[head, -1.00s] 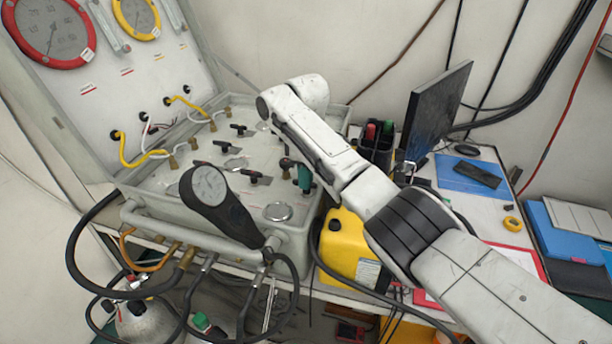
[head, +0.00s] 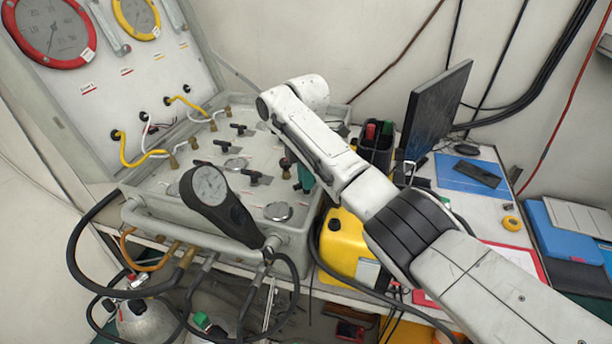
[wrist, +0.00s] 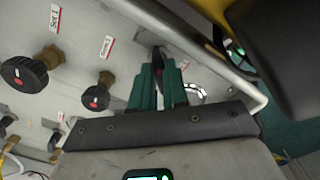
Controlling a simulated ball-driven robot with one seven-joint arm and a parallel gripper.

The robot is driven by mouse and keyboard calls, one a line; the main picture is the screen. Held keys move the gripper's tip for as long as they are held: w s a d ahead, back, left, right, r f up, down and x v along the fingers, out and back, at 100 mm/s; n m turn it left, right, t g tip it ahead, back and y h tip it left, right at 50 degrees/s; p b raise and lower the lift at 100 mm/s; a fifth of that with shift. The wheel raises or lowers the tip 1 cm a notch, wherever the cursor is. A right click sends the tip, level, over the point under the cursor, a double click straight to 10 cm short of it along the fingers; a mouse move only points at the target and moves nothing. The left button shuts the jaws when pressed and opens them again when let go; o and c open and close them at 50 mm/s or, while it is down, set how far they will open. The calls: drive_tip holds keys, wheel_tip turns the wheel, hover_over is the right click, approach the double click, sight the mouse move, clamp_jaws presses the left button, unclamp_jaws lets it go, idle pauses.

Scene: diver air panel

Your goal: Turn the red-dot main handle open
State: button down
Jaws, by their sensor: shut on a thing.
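My gripper (wrist: 160,85) has teal fingers, closed around a dark handle (wrist: 157,60) on the grey panel in the wrist view. The fingers hide most of this handle, so I cannot see a red dot on it or its exact angle. In the head view my gripper (head: 303,178) is low at the panel's right front part, partly behind my arm. Two round black knobs with red dots, one larger (wrist: 25,73) and one smaller (wrist: 95,97), stand left of the fingers in the wrist view, apart from them.
Several black T-handles (head: 257,177) stand on the panel left of my gripper. A yellow container (head: 345,245) stands to the right, below my arm. A dark monitor (head: 436,112) is behind it.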

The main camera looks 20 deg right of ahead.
drive_tip(key=n, duration=0.4)
drive_tip(key=shift+n, duration=0.3)
drive_tip(key=shift+r+n, duration=0.1)
drive_tip(key=shift+n, duration=1.9)
drive_tip(key=c, duration=1.1)
unclamp_jaws()
wheel_tip(320, 180, up, 11)
drive_tip(key=shift+f+b, duration=0.15)
drive_tip(key=shift+b, duration=0.75)
